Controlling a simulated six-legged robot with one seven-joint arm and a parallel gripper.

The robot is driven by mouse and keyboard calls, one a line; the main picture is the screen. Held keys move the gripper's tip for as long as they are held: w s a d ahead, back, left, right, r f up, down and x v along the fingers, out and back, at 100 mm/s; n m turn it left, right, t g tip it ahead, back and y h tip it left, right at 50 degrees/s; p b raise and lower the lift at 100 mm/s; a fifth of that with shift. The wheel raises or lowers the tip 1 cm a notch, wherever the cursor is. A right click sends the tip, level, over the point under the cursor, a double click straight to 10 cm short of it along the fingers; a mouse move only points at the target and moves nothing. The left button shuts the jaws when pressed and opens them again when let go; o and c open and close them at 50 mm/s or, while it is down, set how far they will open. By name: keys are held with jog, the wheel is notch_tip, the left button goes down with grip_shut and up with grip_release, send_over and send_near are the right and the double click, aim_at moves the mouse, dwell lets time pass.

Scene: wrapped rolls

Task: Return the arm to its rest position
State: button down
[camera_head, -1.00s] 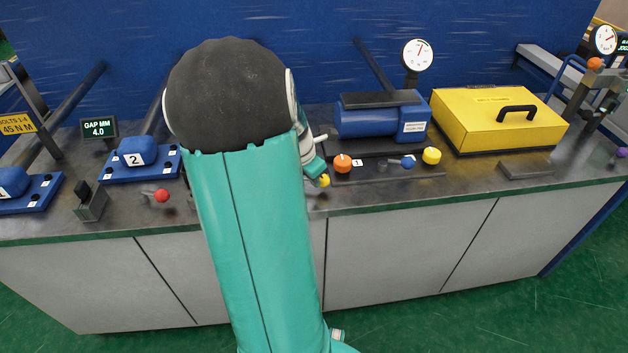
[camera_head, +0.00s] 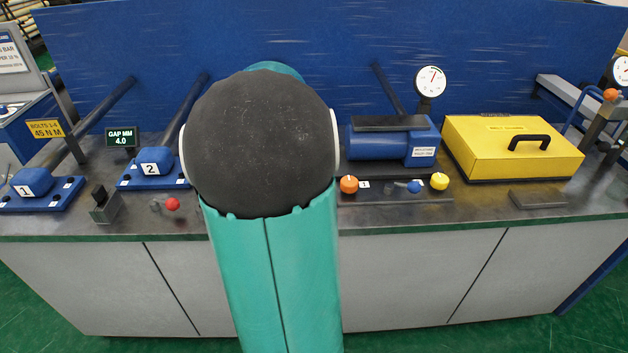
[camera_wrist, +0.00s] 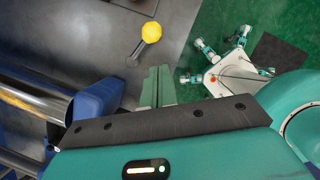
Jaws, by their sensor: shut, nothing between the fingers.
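My arm stands upright in the middle of the head view, a teal link with a dark rounded joint that hides part of the bench behind it. My gripper does not show in the head view. In the wrist view my gripper (camera_wrist: 158,88) shows as two green fingers close together, shut and empty. The fingers sit over the bench edge, with green floor to the right. A yellow knob (camera_wrist: 151,32) on a short stem stands apart from the fingertips, up and left of them.
The bench (camera_head: 470,209) holds blue clamp blocks 1 (camera_head: 35,181) and 2 (camera_head: 155,162), a red knob (camera_head: 172,204), a blue pump (camera_head: 385,143), an orange knob (camera_head: 349,184), a yellow knob (camera_head: 439,181), a gauge (camera_head: 430,80) and a yellow box (camera_head: 490,165). A blue panel (camera_head: 300,40) stands behind.

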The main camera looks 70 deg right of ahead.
jog(key=w+a+r+m+t, duration=0.25)
jog(key=w+a, duration=0.25)
jog(key=a, duration=0.5)
jog(key=w+a+r+m+t, duration=0.2)
jog(key=w+a+r+m, duration=0.3)
jog(key=a, duration=0.6)
jog(key=s+a+m+t+y, duration=0.3)
jog(key=a+m, duration=0.1)
jog(key=a, duration=1.9)
jog(key=shift+s+r, duration=0.15)
jog(key=shift+r, duration=0.3)
jog(key=shift+a, duration=0.3)
